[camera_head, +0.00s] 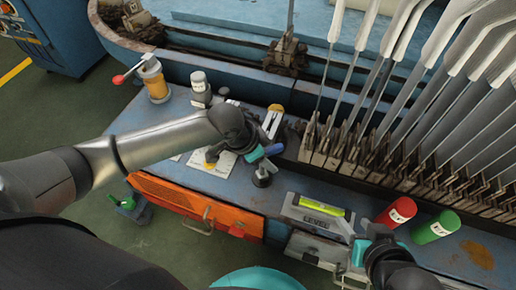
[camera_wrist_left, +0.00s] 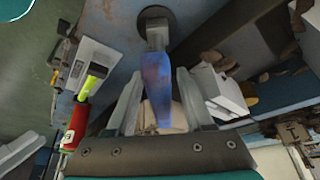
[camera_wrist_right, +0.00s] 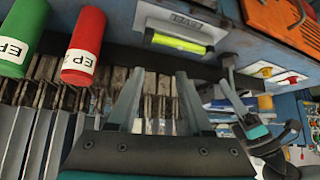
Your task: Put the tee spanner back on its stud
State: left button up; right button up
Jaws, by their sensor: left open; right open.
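A blue-handled tool, seemingly the tee spanner (camera_head: 272,150), shows at the end of my left arm. In the left wrist view its blue handle (camera_wrist_left: 156,85) lies between the fingers of my left gripper (camera_wrist_left: 155,100), which are open and apart from it. A grey shaft leads from the handle towards a round dark base (camera_wrist_left: 156,20), also in the head view (camera_head: 262,179). I cannot tell whether this is the stud or whether the tool sits on it. My right gripper (camera_wrist_right: 158,95) is open and empty, in front of the metal row.
A dense row of grey sock boards (camera_head: 440,100) fills the back right. An orange drawer (camera_head: 195,205) is at the front.

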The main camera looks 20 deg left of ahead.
pick_arm(q)
jog(key=shift+r, duration=0.4)
jog(key=p+v, duration=0.1)
jog(key=v, duration=0.1)
jog(key=shift+s+a+r+p, duration=0.1)
jog(key=shift+a+r+p, duration=0.05)
jog(key=shift+r+p, duration=0.2)
jog(key=shift+s+a+r, duration=0.1)
jog(key=shift+a+r, duration=0.05)
jog(key=shift+r, duration=0.15)
pick_arm(e)
jog(key=s+d+g+h, duration=0.1)
jog(key=s+d+g, duration=0.2)
jog(key=s+d, duration=0.1)
pick_arm(q)
jog(key=p+v, duration=0.4)
jog(key=v, duration=0.3)
jog(key=shift+s+a+r+p, duration=0.25)
jog(key=shift+r+p, duration=0.15)
jog(key=shift+r, duration=0.15)
pick_arm(e)
notch_tip(320, 180, down, 9)
jog(key=g, duration=0.1)
jog(key=shift+s+a+g+h, duration=0.15)
jog(key=shift+s+g+h, duration=0.15)
jog(key=shift+s, duration=0.05)
pick_arm(q)
jog(key=shift+d, duration=0.1)
pick_arm(e)
jog(key=shift+f, duration=0.1)
